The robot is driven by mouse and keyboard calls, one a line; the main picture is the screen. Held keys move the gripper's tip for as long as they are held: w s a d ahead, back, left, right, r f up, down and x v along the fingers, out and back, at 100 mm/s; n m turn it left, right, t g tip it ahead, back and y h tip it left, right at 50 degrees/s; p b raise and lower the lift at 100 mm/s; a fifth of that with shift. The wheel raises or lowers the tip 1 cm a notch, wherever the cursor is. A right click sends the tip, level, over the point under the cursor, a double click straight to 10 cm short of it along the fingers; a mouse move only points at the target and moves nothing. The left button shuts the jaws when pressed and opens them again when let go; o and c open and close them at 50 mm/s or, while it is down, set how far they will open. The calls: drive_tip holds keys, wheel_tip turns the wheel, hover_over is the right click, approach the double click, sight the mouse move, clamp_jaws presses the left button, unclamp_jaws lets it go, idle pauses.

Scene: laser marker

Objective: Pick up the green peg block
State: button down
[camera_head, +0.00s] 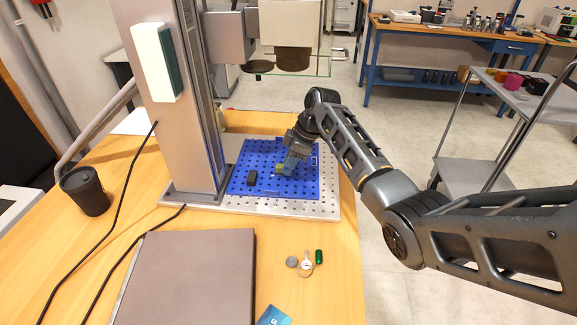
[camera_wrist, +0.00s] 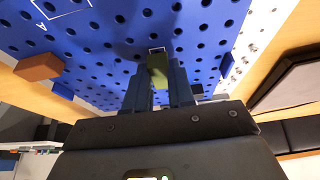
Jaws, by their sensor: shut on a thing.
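The green peg block (camera_wrist: 157,70) is an olive-green block between my two fingers in the wrist view. It shows as a small yellowish-green patch (camera_head: 279,168) at the fingertips in the head view. My gripper (camera_head: 284,169) is shut on it, low over the blue perforated board (camera_head: 240,187). It also shows in the wrist view (camera_wrist: 158,78). A small white outline is marked on the board just beyond the block. I cannot tell whether the block touches the board.
A dark block (camera_head: 251,178) stands on the board left of my gripper. An orange-brown block (camera_wrist: 38,66) shows at the left in the wrist view. A black cup (camera_head: 86,190) and a large flat grey-brown slab (camera_head: 190,275) occupy the wooden table.

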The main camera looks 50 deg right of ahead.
wheel_tip(320, 180, up, 2)
drive_tip(key=shift+r, duration=0.1)
drive_tip(key=shift+s+d+r, duration=0.15)
drive_tip(key=shift+s+d, duration=0.3)
drive_tip(key=shift+s, duration=0.1)
drive_tip(key=s+d, duration=0.3)
drive_tip(key=s, duration=0.1)
drive_tip(key=s+d+b, duration=0.1)
drive_tip(key=s+d, duration=0.3)
drive_tip(key=s+d+b, duration=0.1)
drive_tip(key=s+d, duration=0.2)
drive_tip(key=s, duration=0.1)
drive_tip(key=shift+s+d, duration=0.3)
drive_tip(key=shift+s, duration=0.1)
drive_tip(key=w+a, duration=0.3)
drive_tip(key=w, duration=0.1)
drive_tip(key=w+a+p, duration=0.1)
drive_tip(key=w+a, duration=0.2)
drive_tip(key=w, duration=0.1)
drive_tip(key=w+a, duration=0.3)
drive_tip(key=shift+w+a+r+p, duration=0.1)
drive_tip(key=shift+w+a+p, duration=0.2)
drive_tip(key=shift+w+a, duration=0.95)
drive_tip(key=shift+w, duration=0.1)
wheel_tip(320, 180, down, 2)
drive_tip(key=shift+f+p, duration=0.1)
drive_tip(key=shift+p, duration=0.35)
drive_tip(key=shift+w+f, duration=0.1)
drive_tip(key=shift+f, duration=0.4)
drive_tip(key=shift+f, duration=0.1)
